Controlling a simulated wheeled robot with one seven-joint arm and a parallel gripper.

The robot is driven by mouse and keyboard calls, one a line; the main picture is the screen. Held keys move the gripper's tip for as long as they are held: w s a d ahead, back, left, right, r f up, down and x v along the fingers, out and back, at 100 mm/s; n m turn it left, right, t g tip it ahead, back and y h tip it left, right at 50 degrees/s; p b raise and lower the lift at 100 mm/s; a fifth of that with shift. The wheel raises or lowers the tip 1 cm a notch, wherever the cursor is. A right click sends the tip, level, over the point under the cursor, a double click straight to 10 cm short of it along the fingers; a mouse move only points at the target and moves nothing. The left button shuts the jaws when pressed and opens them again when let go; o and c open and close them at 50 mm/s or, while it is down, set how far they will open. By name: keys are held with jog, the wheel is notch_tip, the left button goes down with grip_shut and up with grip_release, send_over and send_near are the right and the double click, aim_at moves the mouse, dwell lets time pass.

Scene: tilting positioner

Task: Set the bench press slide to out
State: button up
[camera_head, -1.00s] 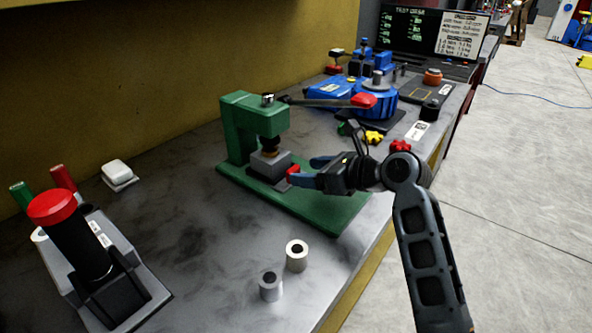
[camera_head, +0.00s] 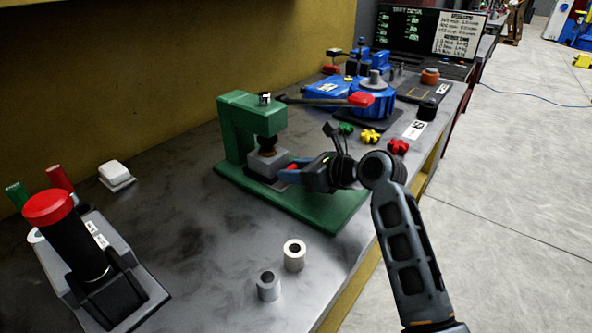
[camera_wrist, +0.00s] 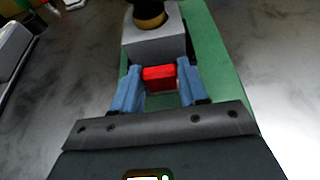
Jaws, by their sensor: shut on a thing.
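The green bench press (camera_head: 237,125) stands on the bench, with its lever and red knob (camera_head: 361,100) reaching to the right. Its grey slide block (camera_head: 266,165) sits under the ram, on the green base. The slide's red handle (camera_wrist: 159,78) faces my gripper (camera_wrist: 160,84).
Two metal sleeves (camera_head: 293,255) (camera_head: 268,286) stand in front of the press base. A black cylinder with a red cap (camera_head: 48,208) is at the left. Green, yellow and red star knobs (camera_head: 370,137) lie behind my gripper. The press lever hangs above that area.

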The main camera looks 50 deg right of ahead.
aim_at(347, 209)
grip_shut()
jog(key=s+p, duration=0.4)
jog(key=s, duration=0.2)
jog(key=s+p, duration=0.4)
jog(key=s, duration=0.2)
jog(key=shift+s+d+r, duration=0.15)
jog(key=shift+s+d, duration=0.05)
jog(key=shift+s, duration=0.1)
jog(key=shift+s+f, duration=0.2)
jog(key=shift+s, duration=0.25)
jog(key=o, duration=0.7)
grip_release()
jog(key=shift+v, duration=3.95)
